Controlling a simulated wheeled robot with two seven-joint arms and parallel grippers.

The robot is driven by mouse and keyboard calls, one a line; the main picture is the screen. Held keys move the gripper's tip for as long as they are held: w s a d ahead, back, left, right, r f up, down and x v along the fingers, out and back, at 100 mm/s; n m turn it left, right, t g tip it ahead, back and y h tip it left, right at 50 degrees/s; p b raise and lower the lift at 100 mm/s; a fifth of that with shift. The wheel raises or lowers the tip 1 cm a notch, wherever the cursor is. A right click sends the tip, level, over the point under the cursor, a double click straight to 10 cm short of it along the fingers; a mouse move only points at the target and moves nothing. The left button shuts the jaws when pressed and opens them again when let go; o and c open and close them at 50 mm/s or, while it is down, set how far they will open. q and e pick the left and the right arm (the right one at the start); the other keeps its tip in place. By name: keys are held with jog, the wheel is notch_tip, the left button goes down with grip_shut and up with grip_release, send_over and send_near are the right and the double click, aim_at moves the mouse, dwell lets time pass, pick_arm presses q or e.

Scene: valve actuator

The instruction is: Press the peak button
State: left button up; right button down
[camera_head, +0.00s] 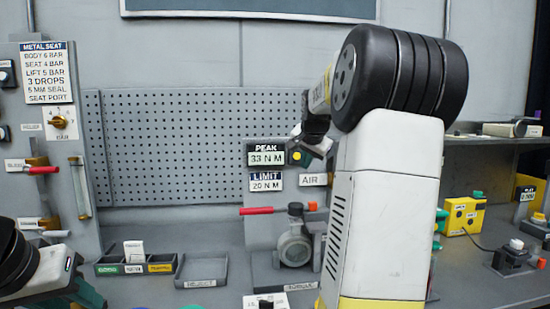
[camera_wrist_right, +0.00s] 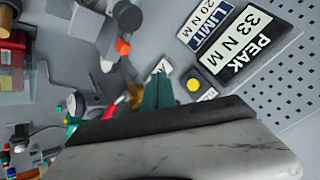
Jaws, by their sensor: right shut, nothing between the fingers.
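The yellow peak button (camera_head: 297,156) sits on a small dark box to the right of the PEAK display (camera_head: 265,154), which reads 33 N M. In the right wrist view the yellow button (camera_wrist_right: 193,85) is clear, beside the PEAK display (camera_wrist_right: 248,42). My right gripper's green fingers (camera_wrist_right: 160,78) are shut and empty, with their tips a little to the left of the button in that view; contact cannot be seen. In the head view my right arm hides most of this gripper. My left arm enters at the lower left, with a teal part (camera_head: 90,294) cut off by the edge.
A LIMIT display (camera_head: 265,182) is under the PEAK display. A valve with a red handle (camera_head: 257,210) stands below on the bench. A pegboard (camera_head: 190,140) is behind. A divided tray (camera_head: 135,268) and a reject tray (camera_head: 202,272) lie at the left.

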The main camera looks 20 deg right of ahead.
aim_at(299, 156)
jog(key=w+d, duration=0.2)
jog(key=w, duration=0.6)
jog(key=shift+w, duration=0.2)
jog(key=shift+w, duration=0.1)
dwell(1.8)
jog(key=shift+w+d, duration=0.1)
jog(key=shift+w, duration=0.25)
jog(key=shift+w+d, duration=0.15)
jog(key=shift+w, duration=0.35)
dwell(0.7)
jog(key=shift+s, duration=0.15)
jog(key=shift+s+a, duration=0.2)
jog(key=shift+s, duration=0.6)
jog(key=shift+s+a, duration=0.2)
jog(key=shift+s, duration=0.6)
jog(key=shift+s+a, duration=0.2)
jog(key=shift+s, duration=0.6)
jog(key=shift+s+a, duration=0.2)
jog(key=shift+s, duration=0.6)
